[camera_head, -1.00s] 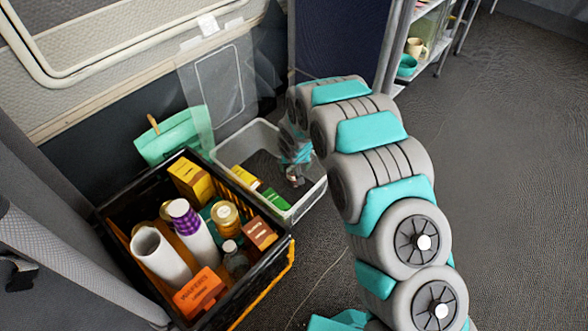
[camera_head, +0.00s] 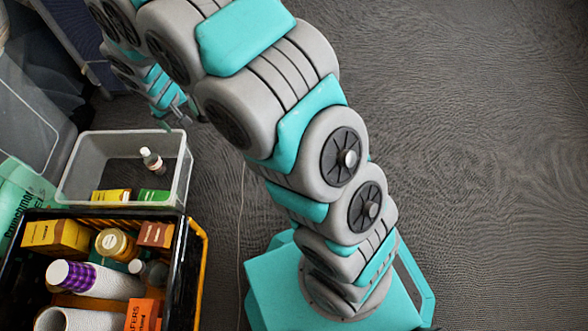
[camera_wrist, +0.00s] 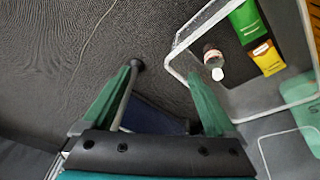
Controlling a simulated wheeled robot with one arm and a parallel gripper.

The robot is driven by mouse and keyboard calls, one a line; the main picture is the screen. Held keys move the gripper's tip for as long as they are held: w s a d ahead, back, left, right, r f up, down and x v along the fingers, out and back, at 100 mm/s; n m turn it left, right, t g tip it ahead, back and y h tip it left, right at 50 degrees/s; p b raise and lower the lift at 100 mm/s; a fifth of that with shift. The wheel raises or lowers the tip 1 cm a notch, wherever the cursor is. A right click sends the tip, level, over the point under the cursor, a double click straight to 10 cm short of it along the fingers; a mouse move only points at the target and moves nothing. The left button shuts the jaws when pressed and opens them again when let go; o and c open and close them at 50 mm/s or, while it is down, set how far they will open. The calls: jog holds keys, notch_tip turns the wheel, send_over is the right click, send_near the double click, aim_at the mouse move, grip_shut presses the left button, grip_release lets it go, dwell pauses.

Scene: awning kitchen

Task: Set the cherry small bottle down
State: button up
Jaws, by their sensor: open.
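The cherry small bottle (camera_head: 153,161), dark with a pale label and white cap, is inside the clear bin (camera_head: 75,194). The gripper does not touch the bottle.
A yellow box (camera_head: 111,195) and a green box (camera_head: 153,195) lie at the bin's near side. A black crate (camera_head: 182,252) packed with cartons and bottles stands in front. A teal bag (camera_head: 22,195) is at left. The floor at right is clear.

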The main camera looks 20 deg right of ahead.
jog(key=s+d+r+m+g+h, duration=0.1)
jog(key=s+d+r+m+g, duration=0.1)
jog(key=s+d+r, duration=1.2)
jog(key=s+d+r+g, duration=0.1)
jog(key=s+d, duration=0.1)
jog(key=s, duration=0.6)
jog(key=s+d+r+g, duration=0.1)
jog(key=s+d, duration=0.2)
jog(key=s, duration=0.5)
jog(key=s+d+r+m+g+y, duration=0.1)
jog(key=s+d, duration=0.2)
jog(key=s, duration=0.5)
jog(key=shift+r, duration=0.3)
